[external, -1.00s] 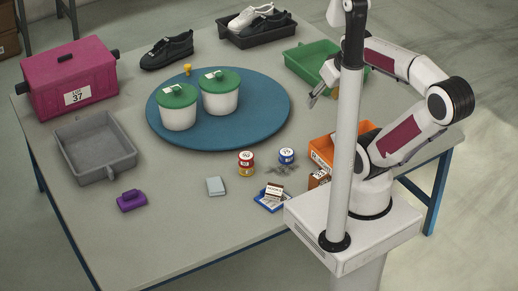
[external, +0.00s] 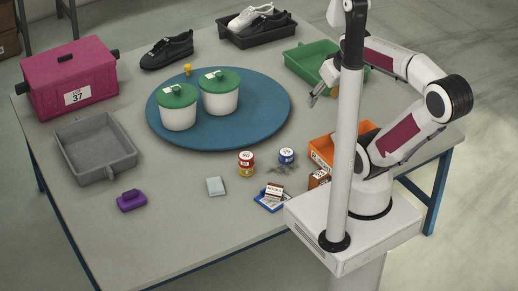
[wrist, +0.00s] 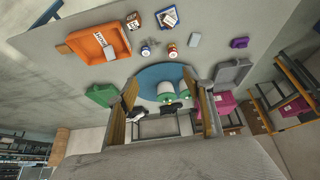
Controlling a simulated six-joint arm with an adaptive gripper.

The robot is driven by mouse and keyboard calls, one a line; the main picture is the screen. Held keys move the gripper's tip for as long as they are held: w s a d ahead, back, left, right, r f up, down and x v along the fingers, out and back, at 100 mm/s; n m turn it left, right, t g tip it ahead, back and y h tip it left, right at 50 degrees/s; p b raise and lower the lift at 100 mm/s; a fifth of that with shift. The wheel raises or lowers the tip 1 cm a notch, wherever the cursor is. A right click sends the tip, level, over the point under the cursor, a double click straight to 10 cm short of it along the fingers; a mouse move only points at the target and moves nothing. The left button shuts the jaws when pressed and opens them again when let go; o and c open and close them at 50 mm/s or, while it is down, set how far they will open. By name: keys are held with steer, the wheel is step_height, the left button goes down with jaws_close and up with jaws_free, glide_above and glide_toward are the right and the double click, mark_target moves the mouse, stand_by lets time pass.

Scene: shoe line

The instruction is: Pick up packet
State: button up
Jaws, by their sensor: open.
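A small flat pale grey packet-like item (external: 215,186) lies on the table in front of the blue round mat, left of the red-and-yellow can. It also shows in the wrist view (wrist: 195,39). My gripper (external: 318,97) is open and empty above the table's right side, far from both, partly behind the pale column. Its two fingers (wrist: 162,85) stand wide apart in the wrist view.
The red-and-yellow can (external: 246,163) and a blue-and-white can (external: 286,156) stand near small dark pieces (external: 278,170). An orange bin (external: 321,152) and a green bin (external: 303,64) are at the right. Green-lidded tubs (external: 220,93) stand on the blue mat (external: 265,118).

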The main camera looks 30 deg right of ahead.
steer(key=w+d+f+n+h, duration=0.1)
steer(key=w+d+f+n, duration=0.1)
steer(key=w+d+f, duration=0.4)
steer(key=w+d+f+n+h, duration=0.15)
steer(key=w+d, duration=0.25)
steer(key=w, duration=0.4)
steer(key=w+d+f+n+y, duration=0.1)
steer(key=w+d+f+n, duration=0.15)
steer(key=f, duration=0.35)
steer(key=w+d+f+n, duration=0.1)
steer(key=w+d+f, duration=0.1)
steer(key=w+f, duration=0.35)
steer(key=n+t+y, duration=0.4)
steer(key=y, duration=0.6)
glide_toward(274, 192)
steer(key=w, duration=0.1)
steer(key=w+f, duration=0.1)
steer(key=w+d, duration=0.1)
steer(key=w, duration=0.1)
steer(key=shift+f, duration=0.2)
steer(key=shift+s+a+r+t+y, duration=0.15)
steer(key=shift+s+a+t+y, duration=0.2)
steer(key=shift+a, duration=0.3)
